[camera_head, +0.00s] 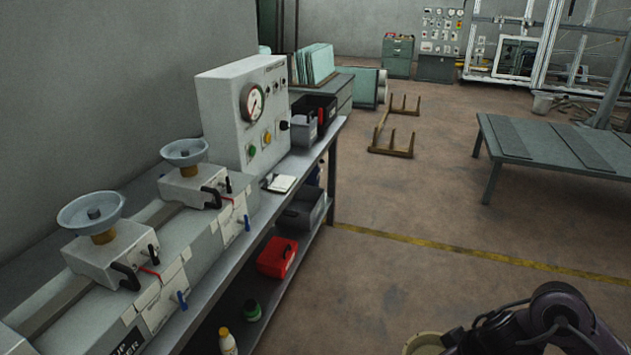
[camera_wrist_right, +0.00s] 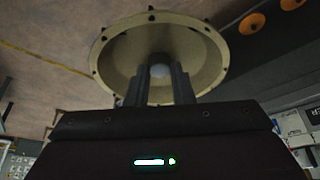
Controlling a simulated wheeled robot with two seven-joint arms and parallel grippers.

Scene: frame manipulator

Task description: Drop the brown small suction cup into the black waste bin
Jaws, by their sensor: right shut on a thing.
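My right gripper (camera_wrist_right: 159,88) is shut on a brown suction cup (camera_wrist_right: 120,55), a wide tan dish with a pale round centre between the fingers. In the head view, my right arm comes in at the bottom right. A tan rim (camera_head: 425,343), probably the same cup, shows beside it, cut off by the bottom edge. The fingers are hidden in that view. I cannot pick out a black waste bin for sure; a dark open box (camera_head: 302,210) sits on the bench's lower shelf. My left gripper is out of view.
A bench (camera_head: 262,222) along the left wall carries two blue-grey cups (camera_head: 92,210) on mounts and a gauge box (camera_head: 243,112). A red box (camera_head: 277,257) is on its shelf. A green table (camera_head: 558,150) stands right.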

